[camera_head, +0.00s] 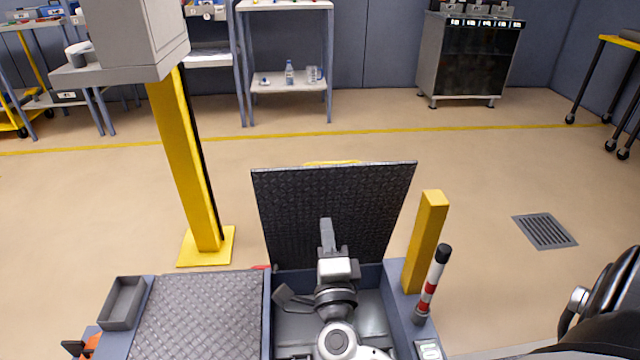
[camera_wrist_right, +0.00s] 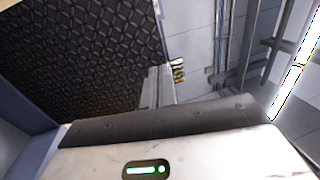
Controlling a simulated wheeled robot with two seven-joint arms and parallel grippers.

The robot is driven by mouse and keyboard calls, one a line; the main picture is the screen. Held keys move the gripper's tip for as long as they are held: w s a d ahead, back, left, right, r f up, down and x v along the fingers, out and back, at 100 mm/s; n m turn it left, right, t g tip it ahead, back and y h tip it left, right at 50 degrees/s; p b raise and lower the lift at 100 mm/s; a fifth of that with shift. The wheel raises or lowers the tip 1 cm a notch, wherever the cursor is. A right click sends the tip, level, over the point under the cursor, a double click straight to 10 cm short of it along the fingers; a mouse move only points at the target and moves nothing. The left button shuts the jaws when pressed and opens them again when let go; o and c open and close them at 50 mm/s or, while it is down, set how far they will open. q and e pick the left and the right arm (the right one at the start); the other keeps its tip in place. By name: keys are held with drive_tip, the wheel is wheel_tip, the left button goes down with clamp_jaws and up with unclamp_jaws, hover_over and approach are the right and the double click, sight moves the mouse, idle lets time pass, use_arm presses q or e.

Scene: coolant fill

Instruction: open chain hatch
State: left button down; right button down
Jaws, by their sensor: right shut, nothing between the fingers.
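The hatch lid (camera_head: 290,205) is a dark tread-plate panel. It stands raised and near upright at the far side of an open compartment (camera_head: 375,305) in the grey-blue housing. My right gripper (camera_head: 327,232) is shut and empty, over the opening, with its fingers pointing up in front of the lid's near face. I cannot tell whether they touch it. In the right wrist view the lid (camera_wrist_right: 80,60) fills the upper left, and the shut fingers (camera_wrist_right: 157,86) show beside its right edge. No chain can be made out. My left gripper is not in view.
A second tread plate (camera_head: 200,315) lies flat left of the opening, with a small grey tray (camera_head: 123,302) beside it. A yellow post (camera_head: 426,240) and a red-white striped handle (camera_head: 432,285) stand close on the right. A tall yellow column (camera_head: 185,165) rises behind left.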

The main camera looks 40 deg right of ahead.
approach(319, 169)
drive_tip(key=x, duration=0.5)
drive_tip(key=shift+w+d, duration=0.1)
drive_tip(key=shift+w, duration=0.05)
drive_tip(key=shift+w+d+r, duration=0.15)
drive_tip(key=shift+w+d, duration=0.15)
drive_tip(key=shift+w, duration=0.25)
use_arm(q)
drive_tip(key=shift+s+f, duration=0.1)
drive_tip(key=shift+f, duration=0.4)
use_arm(e)
drive_tip(key=shift+w, duration=0.1)
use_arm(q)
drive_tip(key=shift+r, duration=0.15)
use_arm(e)
drive_tip(key=shift+d+r, duration=0.1)
